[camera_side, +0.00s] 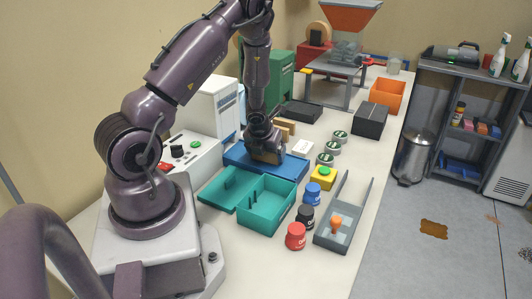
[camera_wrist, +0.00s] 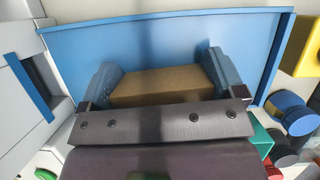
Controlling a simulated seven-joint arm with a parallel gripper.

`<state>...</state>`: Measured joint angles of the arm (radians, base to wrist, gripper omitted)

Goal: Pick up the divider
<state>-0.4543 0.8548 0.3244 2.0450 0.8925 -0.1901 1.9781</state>
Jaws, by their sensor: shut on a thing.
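The divider (camera_wrist: 165,86) is a flat-edged brown piece. In the wrist view it sits between the two blue-grey fingers of my gripper (camera_wrist: 160,84), which are closed on its two ends. In the side view my gripper (camera_side: 266,153) points down over the blue tray (camera_side: 236,158), with the brown divider (camera_side: 268,158) at its fingers. The tray also fills the background of the wrist view (camera_wrist: 160,35). I cannot tell whether the divider touches the tray floor. Part of the divider is hidden by the gripper body.
More brown pieces (camera_side: 287,126) stand just behind the tray. A teal box (camera_side: 270,213) with an open lid lies in front. A yellow block with a green button (camera_side: 323,177), blue, black and red jars (camera_side: 296,236) and a grey holder (camera_side: 336,239) stand at the right.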

